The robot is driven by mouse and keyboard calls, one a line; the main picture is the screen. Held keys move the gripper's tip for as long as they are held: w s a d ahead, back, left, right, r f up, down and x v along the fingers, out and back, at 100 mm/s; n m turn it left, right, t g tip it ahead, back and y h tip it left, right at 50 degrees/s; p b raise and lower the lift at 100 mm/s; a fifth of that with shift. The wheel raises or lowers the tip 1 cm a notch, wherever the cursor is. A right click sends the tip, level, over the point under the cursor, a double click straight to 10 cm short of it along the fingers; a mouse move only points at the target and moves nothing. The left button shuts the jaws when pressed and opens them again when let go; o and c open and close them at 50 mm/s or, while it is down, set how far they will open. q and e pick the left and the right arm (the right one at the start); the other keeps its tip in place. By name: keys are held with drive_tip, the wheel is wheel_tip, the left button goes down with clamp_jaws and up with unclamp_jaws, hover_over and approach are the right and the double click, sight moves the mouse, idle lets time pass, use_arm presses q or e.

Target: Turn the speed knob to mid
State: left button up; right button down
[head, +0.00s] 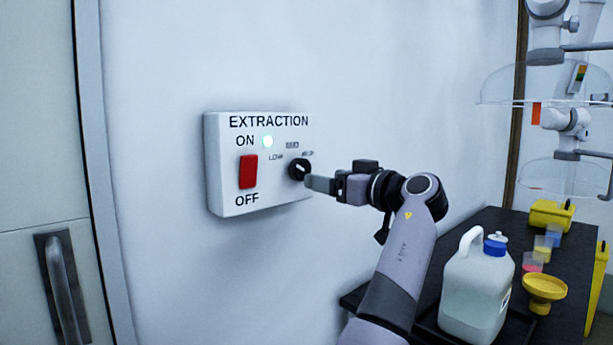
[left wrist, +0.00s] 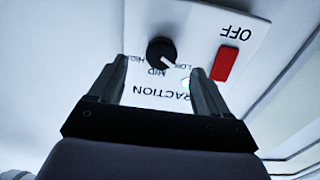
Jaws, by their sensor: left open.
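The white EXTRACTION panel (head: 225,190) is on the wall, with a black round speed knob (head: 299,169) at its right. The knob also shows in the left wrist view (left wrist: 160,50), where the panel appears upside down. Its white mark points towards LOW, to one side of MID. My left gripper (head: 312,183) is at the panel's right edge, close to the knob. In the left wrist view its two fingers (left wrist: 160,85) are apart, with the knob in line with the gap near their tips. I cannot tell whether they touch it. My right gripper is not in view.
A red ON/OFF switch (head: 248,171) and a lit green lamp (head: 268,141) are on the panel. A dark bench (head: 490,222) at right holds a white jug (head: 470,290) and a yellow funnel (head: 544,288). A door handle (head: 62,285) is at left.

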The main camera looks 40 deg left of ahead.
sight(304, 171)
use_arm(q)
drive_tip(key=a, duration=0.4)
drive_tip(key=a+p, duration=0.1)
drive_tip(key=a, duration=0.1)
drive_tip(key=shift+w+r, duration=0.1)
drive_tip(key=shift+r, duration=0.3)
drive_tip(key=shift+w+a+f, duration=0.1)
drive_tip(key=shift+a, duration=0.45)
drive_tip(key=c, duration=1)
